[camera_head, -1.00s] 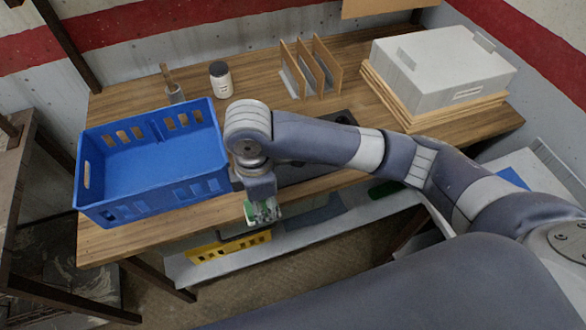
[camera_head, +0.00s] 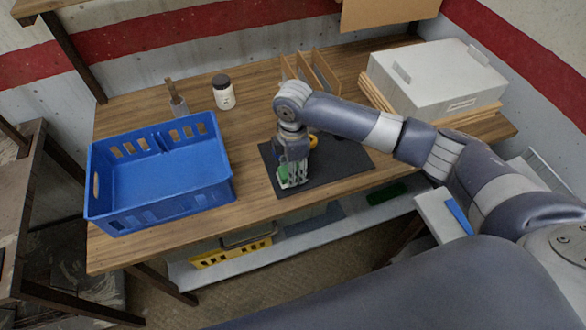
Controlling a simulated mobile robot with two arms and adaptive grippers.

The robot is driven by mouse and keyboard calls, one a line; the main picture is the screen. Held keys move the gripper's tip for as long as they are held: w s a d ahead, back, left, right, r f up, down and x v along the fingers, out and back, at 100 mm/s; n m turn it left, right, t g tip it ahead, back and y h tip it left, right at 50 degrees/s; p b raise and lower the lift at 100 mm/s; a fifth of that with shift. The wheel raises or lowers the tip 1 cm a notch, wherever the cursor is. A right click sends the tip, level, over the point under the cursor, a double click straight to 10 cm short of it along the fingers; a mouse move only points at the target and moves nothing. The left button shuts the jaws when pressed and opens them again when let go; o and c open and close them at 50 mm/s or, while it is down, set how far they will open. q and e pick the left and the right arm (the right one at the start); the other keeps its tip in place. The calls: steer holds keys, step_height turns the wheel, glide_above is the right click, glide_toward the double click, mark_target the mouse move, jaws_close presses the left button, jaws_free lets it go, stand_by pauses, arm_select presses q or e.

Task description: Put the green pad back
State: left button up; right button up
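My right arm comes in from the right and reaches over the dark mat (camera_head: 335,165) on the bench. My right gripper (camera_head: 292,182) points down just over the mat's left part. A bright green piece (camera_head: 282,170), which looks like the green pad, shows between and beside its grey fingers and appears held. The fingers are small and partly hide it, so I cannot tell whether it touches the mat. Another dark green item (camera_head: 386,193) lies on the lower shelf under the bench front. My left gripper is out of view.
A blue crate (camera_head: 160,207) stands left of the mat. A white jar (camera_head: 223,95) and a grey holder (camera_head: 178,105) stand behind it. A wooden divider rack (camera_head: 325,72) and a grey box (camera_head: 440,75) are at the back. A yellow basket (camera_head: 230,253) sits on the lower shelf.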

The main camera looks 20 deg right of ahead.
steer(key=shift+f, duration=0.8)
steer(key=shift+f, duration=0.15)
steer(key=o, duration=0.9)
steer(key=shift+o, duration=0.2)
step_height(320, 180, up, 12)
steer(key=b, duration=0.2)
steer(key=shift+r+b, duration=0.2)
steer(key=shift+b, duration=0.15)
steer(key=shift+a+f, duration=0.1)
